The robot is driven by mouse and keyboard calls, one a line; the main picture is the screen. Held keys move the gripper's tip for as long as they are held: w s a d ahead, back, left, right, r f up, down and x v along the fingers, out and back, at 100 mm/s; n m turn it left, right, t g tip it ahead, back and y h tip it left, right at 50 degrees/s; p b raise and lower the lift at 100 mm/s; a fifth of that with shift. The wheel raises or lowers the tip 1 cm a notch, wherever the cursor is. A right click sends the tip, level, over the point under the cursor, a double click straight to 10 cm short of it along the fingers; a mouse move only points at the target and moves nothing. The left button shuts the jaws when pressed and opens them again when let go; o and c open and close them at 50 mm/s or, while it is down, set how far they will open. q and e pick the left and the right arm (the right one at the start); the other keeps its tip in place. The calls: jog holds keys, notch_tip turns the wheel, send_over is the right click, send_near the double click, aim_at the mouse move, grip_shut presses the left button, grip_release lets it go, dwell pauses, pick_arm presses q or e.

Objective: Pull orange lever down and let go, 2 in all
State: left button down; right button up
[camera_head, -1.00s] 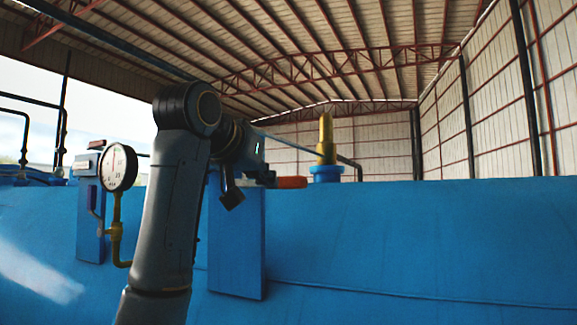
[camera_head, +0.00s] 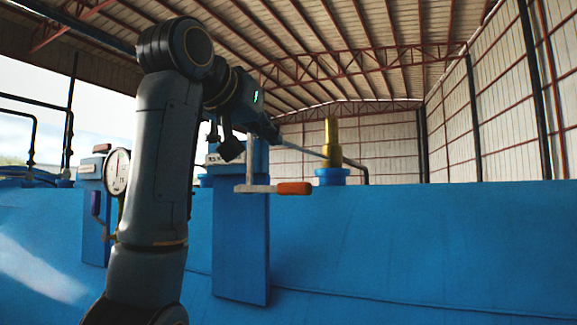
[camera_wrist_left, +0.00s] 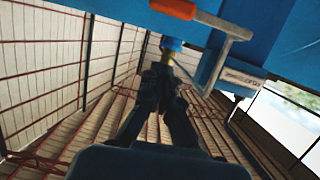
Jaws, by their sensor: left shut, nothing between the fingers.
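The orange lever (camera_head: 295,188) is an orange grip on a pale metal arm, sticking out to the right near the top of a blue post (camera_head: 240,245). In the left wrist view the picture is turned over, and the orange lever (camera_wrist_left: 173,9) shows at the top edge. My left gripper (camera_head: 274,133) is above the lever and apart from it in the head view. Its dark fingers (camera_wrist_left: 162,72) are shut and empty in the wrist view. My right gripper is in neither view.
A round white gauge (camera_head: 117,172) stands left of my arm, partly covered by it. A yellow valve (camera_head: 332,140) on a blue fitting stands behind and right of the lever. The large blue vessel (camera_head: 420,245) fills the lower picture. Space above the lever is open.

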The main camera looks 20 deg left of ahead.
aim_at(270, 189)
pick_arm(q)
jog(key=w+d+f+p, duration=0.1)
jog(key=w+f+p, duration=0.3)
jog(key=w+f, duration=0.2)
jog(key=shift+w+d+p, duration=0.15)
jog(key=shift+w+p, duration=0.2)
jog(key=shift+w, duration=0.35)
